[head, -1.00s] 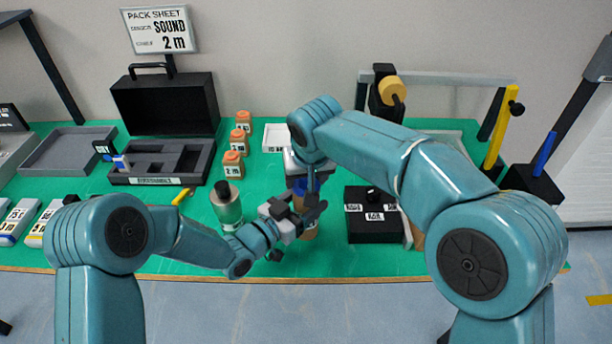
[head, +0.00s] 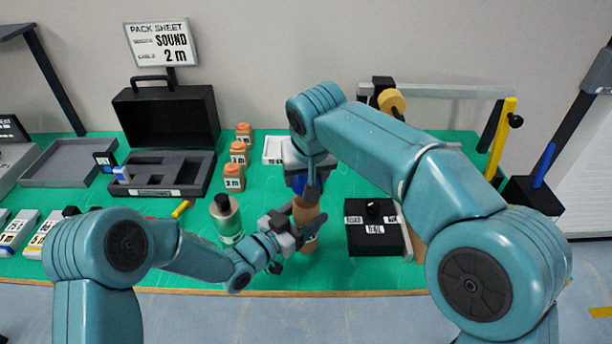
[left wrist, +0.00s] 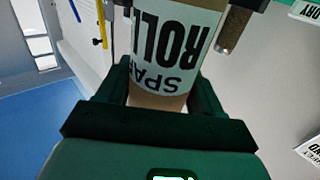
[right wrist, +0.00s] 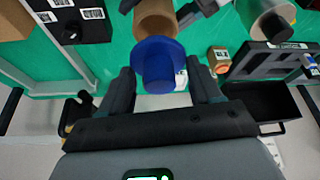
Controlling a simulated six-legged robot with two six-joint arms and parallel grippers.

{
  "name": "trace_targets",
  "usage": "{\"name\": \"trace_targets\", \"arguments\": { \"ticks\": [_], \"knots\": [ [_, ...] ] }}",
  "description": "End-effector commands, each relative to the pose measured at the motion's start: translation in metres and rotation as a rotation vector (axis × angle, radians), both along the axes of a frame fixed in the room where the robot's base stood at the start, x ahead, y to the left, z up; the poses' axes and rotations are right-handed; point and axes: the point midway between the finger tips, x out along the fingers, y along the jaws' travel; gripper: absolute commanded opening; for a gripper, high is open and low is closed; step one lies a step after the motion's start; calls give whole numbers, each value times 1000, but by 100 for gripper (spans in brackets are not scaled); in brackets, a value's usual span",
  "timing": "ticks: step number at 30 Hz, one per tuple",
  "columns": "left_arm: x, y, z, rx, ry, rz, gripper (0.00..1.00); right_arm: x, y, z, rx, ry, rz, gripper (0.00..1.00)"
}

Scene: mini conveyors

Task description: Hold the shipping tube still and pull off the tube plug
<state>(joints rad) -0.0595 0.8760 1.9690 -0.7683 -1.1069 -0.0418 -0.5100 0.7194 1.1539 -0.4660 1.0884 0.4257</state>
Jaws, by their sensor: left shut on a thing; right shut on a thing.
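The shipping tube (head: 306,214) is a brown cardboard cylinder standing upright near the table's front edge. In the left wrist view the tube (left wrist: 172,40) shows a white label reading "ROLL" between the fingers. My left gripper (head: 288,232) is shut on the tube from the left. The blue tube plug (head: 298,182) is above the tube's upper end; it also shows in the right wrist view (right wrist: 158,62). My right gripper (right wrist: 160,88) is shut on the plug from above. Its fingers partly hide the plug in the head view, and I cannot tell whether plug and tube still touch.
A black box (head: 372,238) is to the right. Small orange jars (head: 233,177) and an open black case (head: 168,115) are behind, left. Some green mat is bare between them.

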Motion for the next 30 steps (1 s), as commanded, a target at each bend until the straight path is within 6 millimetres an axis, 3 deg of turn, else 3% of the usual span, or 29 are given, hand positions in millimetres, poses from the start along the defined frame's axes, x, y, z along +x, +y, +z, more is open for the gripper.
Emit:
{"name": "trace_targets", "arguments": {
  "ticks": [3, 4, 6, 17, 30],
  "knots": [
    [-2, -1, -6, 6, 15, -3, 32, 0, 0, -1, 0, 0, 0, 35],
    [-2, -1, -6, 6, 15, -3, 73, 0, 0, -1, 0, 0, 0, 35],
    [-2, -1, -6, 5, 13, -3, 95, 0, 0, -1, 0, 0, 0, 35],
    [-3, 4, -2, 3, 6, 0, 96, 0, 0, 0, 0, 0, 0, 35],
    [-67, 67, -3, 3, 8, 2, 96, 0, 0, 0, 0, 0, -1, 35]
  ]
}}
